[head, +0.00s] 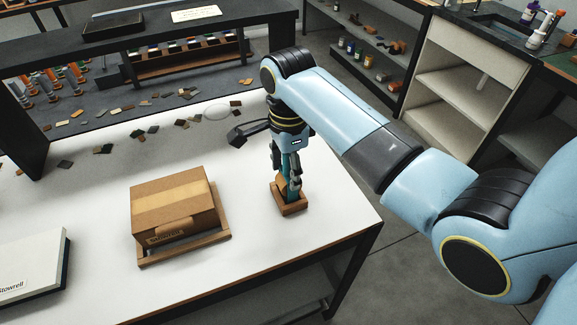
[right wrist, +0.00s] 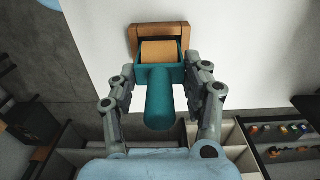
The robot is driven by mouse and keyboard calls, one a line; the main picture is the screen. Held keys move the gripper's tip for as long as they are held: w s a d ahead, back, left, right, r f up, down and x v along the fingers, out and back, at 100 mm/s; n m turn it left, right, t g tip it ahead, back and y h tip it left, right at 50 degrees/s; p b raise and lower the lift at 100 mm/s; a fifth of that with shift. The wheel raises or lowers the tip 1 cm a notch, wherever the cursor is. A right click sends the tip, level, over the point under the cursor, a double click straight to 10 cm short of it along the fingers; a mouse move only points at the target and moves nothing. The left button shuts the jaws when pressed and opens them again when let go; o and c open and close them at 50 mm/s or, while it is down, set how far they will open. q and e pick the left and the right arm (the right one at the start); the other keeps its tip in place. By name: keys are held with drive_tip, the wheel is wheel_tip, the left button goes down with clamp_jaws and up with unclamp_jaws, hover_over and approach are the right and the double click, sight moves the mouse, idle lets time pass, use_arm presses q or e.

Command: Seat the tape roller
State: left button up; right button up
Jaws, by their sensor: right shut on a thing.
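The tape roller (right wrist: 159,100) is teal with a tan roll (right wrist: 160,51) at its far end. My right gripper (right wrist: 159,70) is shut on it, with one finger on either side. In the head view the right gripper (head: 290,178) points down at the small brown wooden holder (head: 291,208) near the table's right edge, and the roller is upright. In the right wrist view the holder's wooden rim (right wrist: 159,26) shows beyond the roll. The roller's lower end is at the holder; how deep it sits I cannot tell. My left gripper is not in view.
A cardboard box (head: 175,208) sits on a wooden tray (head: 222,233) left of the holder. A white box (head: 30,268) lies at the far left. Several small flat pieces (head: 138,133) are scattered along the table's back. White table surface is clear around the holder.

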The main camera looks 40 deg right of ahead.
drive_tip(key=o, duration=1.2)
drive_tip(key=shift+o, duration=0.2)
wheel_tip(320, 180, up, 8)
drive_tip(key=shift+f, duration=0.25)
